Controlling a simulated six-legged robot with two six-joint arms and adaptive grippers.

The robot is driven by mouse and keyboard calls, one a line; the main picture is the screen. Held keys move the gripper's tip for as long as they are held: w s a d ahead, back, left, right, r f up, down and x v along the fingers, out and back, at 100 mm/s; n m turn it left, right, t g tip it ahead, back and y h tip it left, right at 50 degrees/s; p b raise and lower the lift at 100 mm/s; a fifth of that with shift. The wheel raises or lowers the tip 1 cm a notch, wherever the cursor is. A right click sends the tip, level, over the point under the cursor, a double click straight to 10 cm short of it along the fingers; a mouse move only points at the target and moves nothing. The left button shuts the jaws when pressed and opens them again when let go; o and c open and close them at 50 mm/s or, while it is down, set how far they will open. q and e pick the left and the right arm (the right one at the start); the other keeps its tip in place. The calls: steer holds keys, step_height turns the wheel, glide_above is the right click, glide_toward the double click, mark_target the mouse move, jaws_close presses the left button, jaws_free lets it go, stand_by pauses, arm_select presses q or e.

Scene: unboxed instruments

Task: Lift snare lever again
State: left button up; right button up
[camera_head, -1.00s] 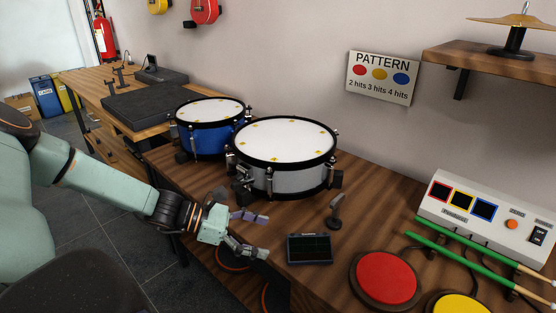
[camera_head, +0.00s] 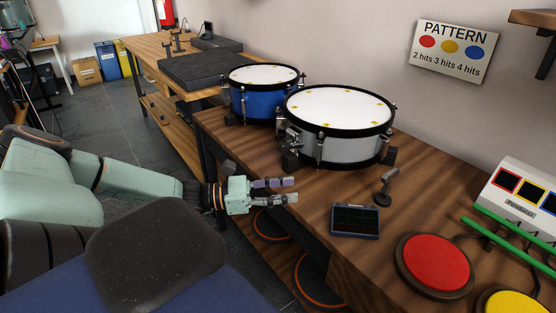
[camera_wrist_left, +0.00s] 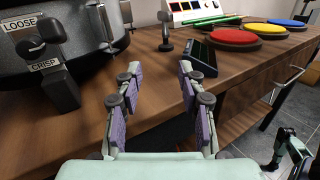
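The silver snare drum (camera_head: 345,145) with a white head stands on the wooden table. In the left wrist view its side shows at upper left, with a black snare lever (camera_wrist_left: 52,62) beside the labels LOOSE (camera_wrist_left: 20,24) and CRISP (camera_wrist_left: 44,65). In the head view the lever area (camera_head: 291,146) is small and dark. My left gripper (camera_head: 294,190) is at the table's front edge, below and in front of the drum. In the wrist view its purple-padded fingers (camera_wrist_left: 155,95) are apart, with nothing between them. The lever is left of the fingers.
A blue drum (camera_head: 257,100) stands behind the snare. A dark small screen (camera_head: 355,221) and a small stand (camera_head: 386,186) are right of the gripper. Red (camera_head: 436,262) and yellow (camera_head: 510,302) pads, green sticks (camera_head: 507,245) and a control box (camera_head: 520,195) are further right.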

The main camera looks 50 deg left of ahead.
arm_select(q)
steer(key=s+a+f+n+t+y+b, duration=0.1)
steer(key=a+f+n+t+y, duration=0.1)
steer(key=s+a+f+n+t+y+b, duration=0.2)
steer(key=a+t, duration=0.1)
steer(key=s+a+f+n+t+y+b, duration=0.1)
steer(key=a+f+t+y+b, duration=0.1)
steer(key=a+t, duration=0.1)
steer(key=shift+s+f+n, duration=0.1)
steer(key=shift+s+n, duration=0.15)
steer(key=shift+n, duration=0.15)
jaws_close()
steer(key=shift+s+a+f+n+t+y+b, duration=0.25)
steer(key=shift+s+a+n+t+y+b, duration=0.15)
steer(key=shift+t+y, duration=0.3)
